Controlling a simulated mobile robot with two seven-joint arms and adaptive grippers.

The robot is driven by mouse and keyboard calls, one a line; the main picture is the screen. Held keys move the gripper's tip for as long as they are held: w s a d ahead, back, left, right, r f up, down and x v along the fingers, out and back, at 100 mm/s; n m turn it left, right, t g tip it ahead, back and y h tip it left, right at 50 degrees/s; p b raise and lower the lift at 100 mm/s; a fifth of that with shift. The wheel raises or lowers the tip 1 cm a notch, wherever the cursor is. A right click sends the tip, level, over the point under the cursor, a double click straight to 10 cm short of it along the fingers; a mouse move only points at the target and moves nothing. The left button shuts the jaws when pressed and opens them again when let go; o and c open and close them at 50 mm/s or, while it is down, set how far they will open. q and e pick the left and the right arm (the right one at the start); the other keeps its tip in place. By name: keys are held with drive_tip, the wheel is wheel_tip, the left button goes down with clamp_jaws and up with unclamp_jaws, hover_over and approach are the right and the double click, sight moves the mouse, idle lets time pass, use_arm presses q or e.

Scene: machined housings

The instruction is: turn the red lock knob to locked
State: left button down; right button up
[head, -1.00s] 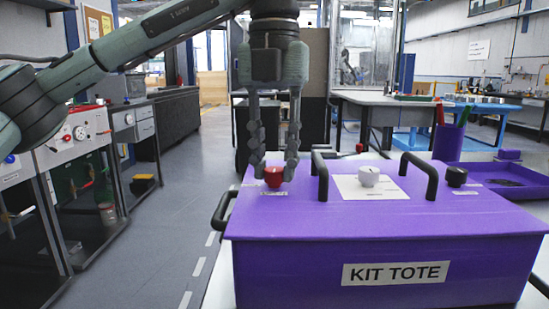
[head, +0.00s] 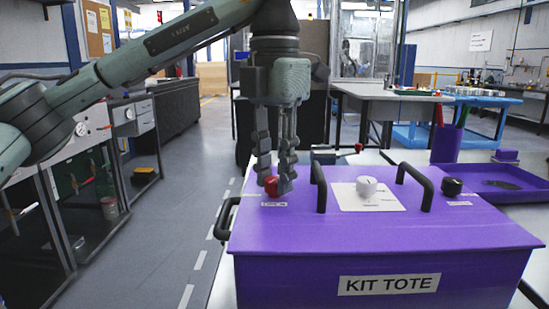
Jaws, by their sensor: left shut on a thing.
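The red lock knob (head: 271,186) sits at the left end of the purple lid of the kit tote (head: 385,232). A small label (head: 274,204) in front of it seems to read OPEN. My left gripper (head: 275,184) points down from above, with its fingers shut on the red knob, one on each side. The fingers hide part of the knob, and I cannot tell its exact angle. My right gripper is not in the head view.
Two black handles (head: 428,189) stand up from the lid, one close to the right of my fingers. A white knob (head: 366,186) and a black knob (head: 452,186) are further right. A purple tray (head: 535,193) and a purple pen cup (head: 446,143) stand behind.

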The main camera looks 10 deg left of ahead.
use_arm(q)
drive_tip(key=m+p, duration=0.1)
drive_tip(key=m, duration=0.2)
drive_tip(key=shift+r+m+p, duration=0.1)
drive_tip(key=shift+m+p, duration=0.2)
drive_tip(key=shift+m, duration=0.1)
drive_tip(key=m+p, duration=0.1)
drive_tip(key=m, duration=0.2)
drive_tip(key=shift+m, duration=0.3)
drive_tip(key=m+p, duration=0.1)
drive_tip(key=m, duration=0.2)
drive_tip(key=shift+m, duration=0.9)
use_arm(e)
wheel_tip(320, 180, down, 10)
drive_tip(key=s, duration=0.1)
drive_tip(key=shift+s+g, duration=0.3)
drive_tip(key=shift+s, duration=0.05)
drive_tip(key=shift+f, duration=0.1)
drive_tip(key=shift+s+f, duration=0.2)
